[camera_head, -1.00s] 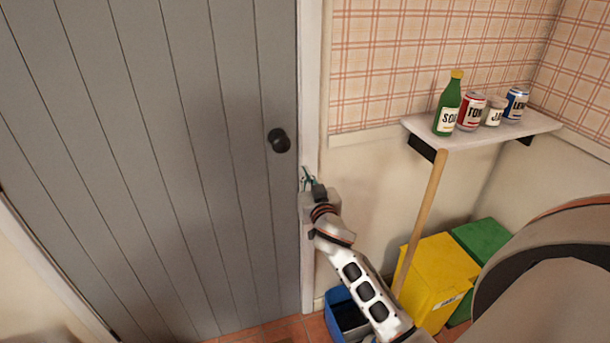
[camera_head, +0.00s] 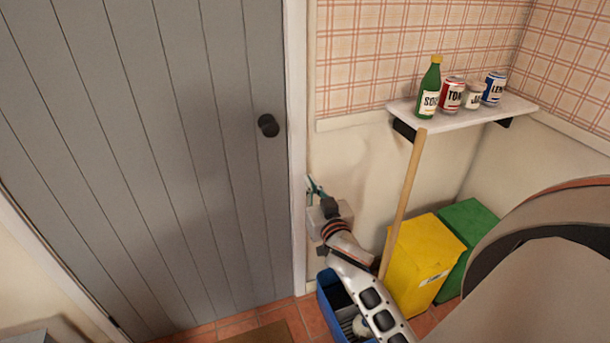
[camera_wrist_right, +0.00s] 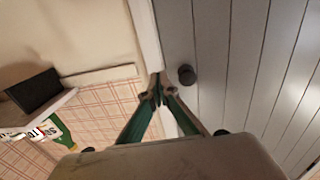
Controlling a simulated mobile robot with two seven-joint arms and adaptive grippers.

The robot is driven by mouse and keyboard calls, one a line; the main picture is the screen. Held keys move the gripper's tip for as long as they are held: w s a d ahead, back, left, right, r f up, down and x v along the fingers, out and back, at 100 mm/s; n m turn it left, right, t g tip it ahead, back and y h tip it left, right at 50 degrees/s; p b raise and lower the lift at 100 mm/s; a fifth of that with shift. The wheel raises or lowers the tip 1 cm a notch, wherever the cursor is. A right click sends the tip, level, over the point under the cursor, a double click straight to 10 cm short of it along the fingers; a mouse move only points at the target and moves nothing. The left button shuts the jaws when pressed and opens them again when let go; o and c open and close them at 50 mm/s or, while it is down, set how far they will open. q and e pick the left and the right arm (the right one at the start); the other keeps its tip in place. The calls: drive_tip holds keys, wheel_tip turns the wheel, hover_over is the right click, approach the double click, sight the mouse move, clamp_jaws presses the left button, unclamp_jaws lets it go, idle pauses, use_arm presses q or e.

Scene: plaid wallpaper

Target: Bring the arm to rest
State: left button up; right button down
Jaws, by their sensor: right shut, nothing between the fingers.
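My right gripper (camera_head: 313,188) is in front of the wall just right of the door frame, below the height of the door knob. Its fingers are small in the head view; in the right wrist view the green-sided fingers (camera_wrist_right: 158,90) meet at their tips with nothing between them. My right arm reaches up to it from the lower right. My left gripper is not in view.
A grey plank door (camera_head: 150,150) with a black knob (camera_head: 268,125) fills the left. A shelf (camera_head: 470,117) holds a green bottle (camera_head: 429,90) and cans. A broom handle (camera_head: 402,205) leans there. Blue (camera_head: 327,294), yellow (camera_head: 425,265) and green (camera_head: 470,225) bins stand below.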

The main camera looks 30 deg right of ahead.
drive_tip(key=shift+s, duration=0.35)
drive_tip(key=s+a+f+n+g+y, duration=0.3)
drive_tip(key=s+a+f+n+y, duration=0.1)
drive_tip(key=s+a+f, duration=0.5)
drive_tip(key=s+a+f+n+g+y, duration=0.3)
drive_tip(key=s+a+f, duration=0.7)
drive_tip(key=f, duration=0.8)
drive_tip(key=s+y, duration=0.1)
drive_tip(key=s, duration=0.2)
drive_tip(key=shift+s+n, duration=0.2)
drive_tip(key=shift+n, duration=0.2)
